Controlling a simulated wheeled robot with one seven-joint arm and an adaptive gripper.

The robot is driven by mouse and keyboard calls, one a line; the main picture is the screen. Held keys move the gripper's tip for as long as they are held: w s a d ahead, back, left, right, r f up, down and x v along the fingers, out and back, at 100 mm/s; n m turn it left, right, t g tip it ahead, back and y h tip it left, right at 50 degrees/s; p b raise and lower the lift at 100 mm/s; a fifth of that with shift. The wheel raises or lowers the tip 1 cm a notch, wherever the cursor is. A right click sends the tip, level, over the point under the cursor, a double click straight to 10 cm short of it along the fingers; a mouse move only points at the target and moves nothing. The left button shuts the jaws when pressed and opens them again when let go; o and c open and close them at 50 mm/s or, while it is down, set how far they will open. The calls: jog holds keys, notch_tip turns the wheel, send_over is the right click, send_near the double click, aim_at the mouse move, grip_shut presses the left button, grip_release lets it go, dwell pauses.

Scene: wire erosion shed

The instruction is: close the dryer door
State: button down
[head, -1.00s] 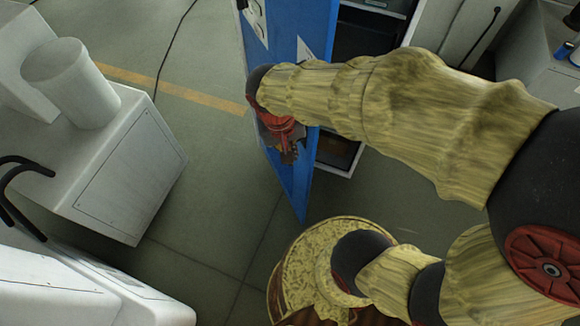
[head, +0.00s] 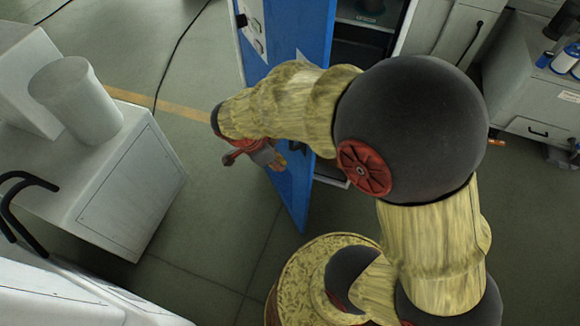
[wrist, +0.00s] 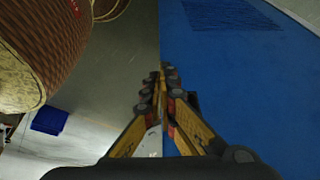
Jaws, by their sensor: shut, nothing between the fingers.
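The blue dryer door (head: 305,55) stands open in the head view, with white sheets on its left side. The dryer's dark interior (head: 357,45) shows to the right of the door, partly behind my arm. My gripper (head: 280,162) is at the left side of the door, near its lower part. In the wrist view, my gripper (wrist: 162,80) has its fingers together and empty. The door (wrist: 225,75) fills the right half there, and its straight edge runs right by the fingertips. I cannot tell whether they touch it.
A white cabinet (head: 120,190) with a pale cylinder (head: 75,100) on it stands at the left. A light bench (head: 540,110) with bottles is at the right. A black cable (head: 180,50) lies on the floor. Floor between the white cabinet and the door is clear.

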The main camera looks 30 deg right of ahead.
jog(key=d+f+b, duration=0.2)
jog(key=d+f, duration=0.5)
jog(key=f, duration=0.1)
jog(key=shift+s+d+f, duration=0.2)
jog(key=shift+s+f, duration=0.1)
jog(key=shift+s, duration=0.05)
jog(key=w+d+n+t+p, duration=0.1)
jog(key=w+d+n+p, duration=0.1)
jog(key=d, duration=1)
jog(key=w+d+n+t+p, duration=0.1)
jog(key=d+p, duration=0.4)
jog(key=d, duration=0.7)
jog(key=w+d+n+p, duration=0.3)
jog(key=d+n+p, duration=0.1)
jog(key=d, duration=0.8)
jog(key=shift+w+t+y, duration=0.25)
jog(key=shift+t+y, duration=0.05)
jog(key=shift+t, duration=0.1)
